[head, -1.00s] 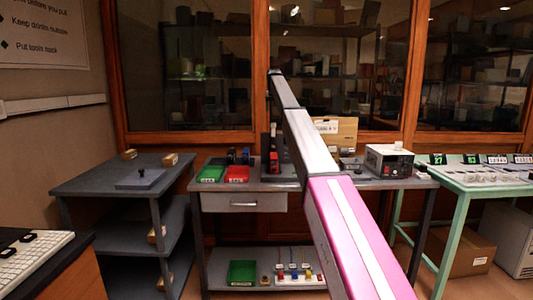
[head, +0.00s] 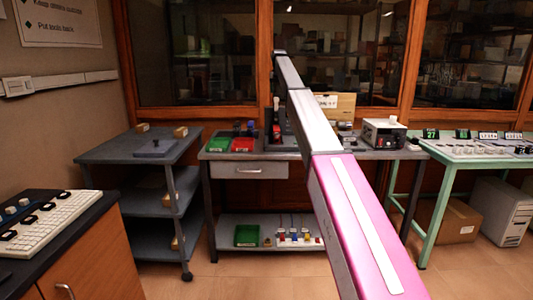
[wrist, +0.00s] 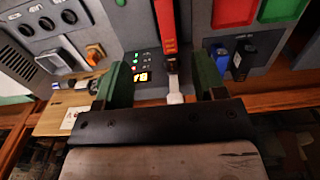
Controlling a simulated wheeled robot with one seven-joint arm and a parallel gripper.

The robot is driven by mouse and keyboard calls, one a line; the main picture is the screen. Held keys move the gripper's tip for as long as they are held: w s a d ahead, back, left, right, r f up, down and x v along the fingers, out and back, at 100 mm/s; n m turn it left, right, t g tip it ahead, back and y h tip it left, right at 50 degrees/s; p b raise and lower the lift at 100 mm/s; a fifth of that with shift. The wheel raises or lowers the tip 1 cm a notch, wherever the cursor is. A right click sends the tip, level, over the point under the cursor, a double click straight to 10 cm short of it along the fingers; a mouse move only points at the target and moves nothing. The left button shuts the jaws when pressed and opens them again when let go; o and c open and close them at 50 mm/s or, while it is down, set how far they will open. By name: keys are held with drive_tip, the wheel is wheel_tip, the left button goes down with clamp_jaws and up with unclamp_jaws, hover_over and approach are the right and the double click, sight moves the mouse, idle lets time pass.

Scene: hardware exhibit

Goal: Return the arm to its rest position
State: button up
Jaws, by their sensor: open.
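My arm reaches from the lower right of the head view up toward the grey workbench (head: 375,155). It stays extended, with its elbow high in front of the window. In the wrist view my gripper (wrist: 163,82) has two green fingers set wide apart, with nothing held between them. In the head view the gripper itself is too small and hidden to make out.
A green bin (head: 218,145) and a red bin (head: 242,145) stand on the workbench, with a white-faced box (head: 384,133) at its right. A grey shelf cart (head: 130,150) and a dark-topped counter with a keyboard (head: 50,218) are at left. A green table (head: 470,158) stands right. Floor shows between them.

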drive_tip(key=s+d+f, duration=0.2)
drive_tip(key=s+f, duration=0.7)
drive_tip(key=f, duration=0.3)
drive_tip(key=s+d+f, duration=0.3)
drive_tip(key=s+f, duration=0.5)
drive_tip(key=f, duration=0.5)
drive_tip(key=s+d+f, duration=0.2)
drive_tip(key=s+f, duration=0.7)
drive_tip(key=f, duration=0.3)
drive_tip(key=s+d+f, duration=0.2)
drive_tip(key=s+f, duration=0.5)
drive_tip(key=s, duration=0.6)
drive_tip(key=s+d+f, duration=0.1)
drive_tip(key=s+f, duration=0.5)
drive_tip(key=s, duration=0.6)
drive_tip(key=s+d+f, duration=0.2)
drive_tip(key=s+f, duration=0.5)
drive_tip(key=s, duration=0.6)
drive_tip(key=shift+s+d+f, duration=0.3)
drive_tip(key=shift+s, duration=0.05)
